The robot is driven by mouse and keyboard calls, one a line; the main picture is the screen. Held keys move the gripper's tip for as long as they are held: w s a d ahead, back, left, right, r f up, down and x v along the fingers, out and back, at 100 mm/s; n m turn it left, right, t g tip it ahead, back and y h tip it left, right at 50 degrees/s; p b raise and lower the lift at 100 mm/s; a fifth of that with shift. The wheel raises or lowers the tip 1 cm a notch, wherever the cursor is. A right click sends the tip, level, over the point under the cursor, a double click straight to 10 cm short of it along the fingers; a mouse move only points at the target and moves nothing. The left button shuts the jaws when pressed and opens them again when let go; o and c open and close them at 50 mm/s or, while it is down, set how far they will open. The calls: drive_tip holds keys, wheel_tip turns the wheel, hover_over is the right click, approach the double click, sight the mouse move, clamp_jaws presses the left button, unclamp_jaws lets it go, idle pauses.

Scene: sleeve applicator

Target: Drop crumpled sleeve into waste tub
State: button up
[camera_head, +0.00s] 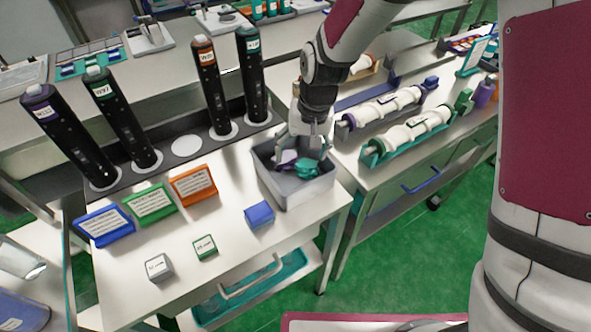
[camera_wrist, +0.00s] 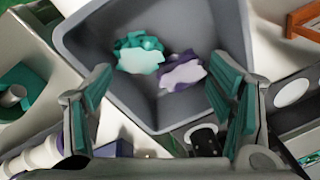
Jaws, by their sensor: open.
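The grey waste tub (camera_head: 330,184) stands at the right corner of the near table. In the wrist view the tub (camera_wrist: 215,40) fills the upper middle. Two crumpled sleeves lie inside it: a teal one (camera_wrist: 139,55) and a purple one (camera_wrist: 182,72), each with a pale patch. In the head view the teal sleeve (camera_head: 307,168) and the purple sleeve (camera_head: 285,167) show in the tub. My gripper (camera_wrist: 160,100) is open and empty, its teal-padded fingers apart. In the head view my gripper (camera_head: 310,150) is over the tub, and partly hides its inside.
Tall black labelled cylinders (camera_head: 122,122) stand along the back of the table. Blue, green and orange boxes (camera_head: 150,202) and small blocks (camera_head: 259,215) lie left of the tub. The right table holds white rollers on coloured cradles (camera_head: 412,133). The near front tabletop is mostly clear.

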drive_tip(key=shift+r, duration=0.15)
wheel_tip(320, 180, up, 12)
drive_tip(key=s+d, duration=0.1)
drive_tip(key=shift+d+f, duration=0.2)
drive_tip(key=shift+d, duration=0.2)
drive_tip(key=s+d+r+t+h, duration=0.1)
drive_tip(key=s+d+r+t, duration=0.1)
drive_tip(key=s+d+r, duration=0.8)
drive_tip(key=s+d+r+m+t, duration=0.1)
drive_tip(key=s+d+t, duration=0.1)
drive_tip(key=s+d, duration=0.6)
drive_tip(key=shift+s+r+h, duration=0.4)
drive_tip(key=shift+s, duration=1.45)
drive_tip(key=shift+d, duration=0.1)
drive_tip(key=shift+c, duration=0.3)
